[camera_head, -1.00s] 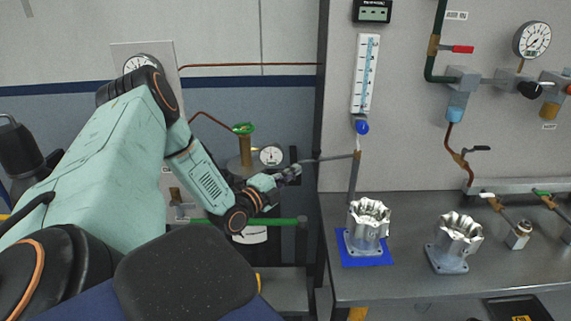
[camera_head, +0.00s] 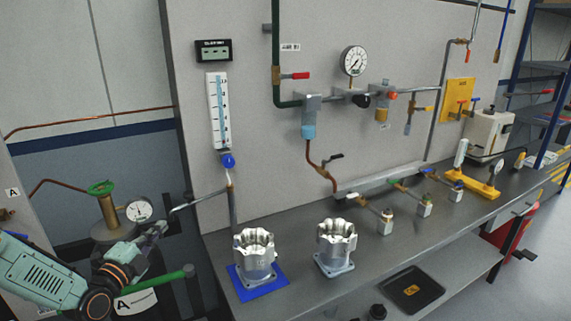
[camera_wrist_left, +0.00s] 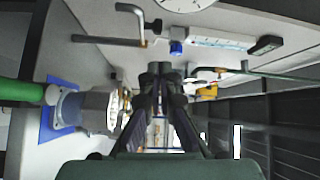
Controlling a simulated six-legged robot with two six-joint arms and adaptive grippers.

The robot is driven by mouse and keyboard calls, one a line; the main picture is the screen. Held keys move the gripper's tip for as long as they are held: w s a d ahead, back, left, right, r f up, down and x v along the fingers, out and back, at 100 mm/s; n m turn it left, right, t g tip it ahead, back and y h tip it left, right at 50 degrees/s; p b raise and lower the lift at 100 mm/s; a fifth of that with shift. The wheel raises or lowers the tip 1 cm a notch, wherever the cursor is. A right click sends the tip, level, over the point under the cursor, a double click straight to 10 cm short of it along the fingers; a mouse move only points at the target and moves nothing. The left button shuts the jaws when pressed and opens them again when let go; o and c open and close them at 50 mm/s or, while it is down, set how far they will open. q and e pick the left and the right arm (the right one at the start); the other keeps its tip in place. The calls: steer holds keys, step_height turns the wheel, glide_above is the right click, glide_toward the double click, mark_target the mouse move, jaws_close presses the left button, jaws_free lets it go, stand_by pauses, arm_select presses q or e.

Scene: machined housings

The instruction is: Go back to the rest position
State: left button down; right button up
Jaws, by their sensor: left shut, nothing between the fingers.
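My left gripper (camera_head: 153,232) is at the lower left of the head view, to the left of the bench and clear of it. Its fingers are together with nothing between them, and they also show in the left wrist view (camera_wrist_left: 160,72). One machined housing (camera_head: 255,256) stands upright on a blue mat (camera_head: 262,290) on the bench. It also shows at the left of the wrist view (camera_wrist_left: 98,110), apart from the fingers. A second housing (camera_head: 335,248) stands on bare bench to its right. My right gripper is not in view.
The grey bench (camera_head: 300,288) runs along a panel with a flowmeter (camera_head: 219,112), a gauge (camera_head: 354,61) and pipes. A metal pipe with a lever (camera_head: 231,200) rises beside the mat.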

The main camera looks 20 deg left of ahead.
arm_select(q)
steer(key=d+f+n+g, duration=0.1)
steer(key=d+f+n, duration=0.1)
steer(key=f+n, duration=0.1)
steer(key=d+f+n+g+b, duration=0.1)
steer(key=d+f+n+g, duration=0.1)
steer(key=n, duration=0.3)
steer(key=s+d+f+n+g+b, duration=0.1)
steer(key=d+f+n, duration=0.1)
steer(key=f+n, duration=0.2)
steer(key=shift+d+f+g+h, duration=0.3)
steer(key=shift+d+f+g, duration=0.05)
steer(key=shift+g, duration=0.05)
steer(key=s+d+f+n+g+h+b, duration=0.2)
steer(key=s+d+f+n+g+b, duration=0.35)
steer(key=d+f, duration=0.6)
steer(key=s+d+f+m+g+b, duration=0.1)
steer(key=s+d+f+g+b, duration=0.3)
steer(key=s+f, duration=0.4)
steer(key=s+d+f+m+g+b, duration=0.1)
steer(key=s+d+f+g+b, duration=0.3)
steer(key=s, duration=1.2)
steer(key=d+f+b, duration=0.3)
steer(key=f+b, duration=0.1)
steer(key=f, duration=0.1)
steer(key=shift+d+f+y, duration=0.3)
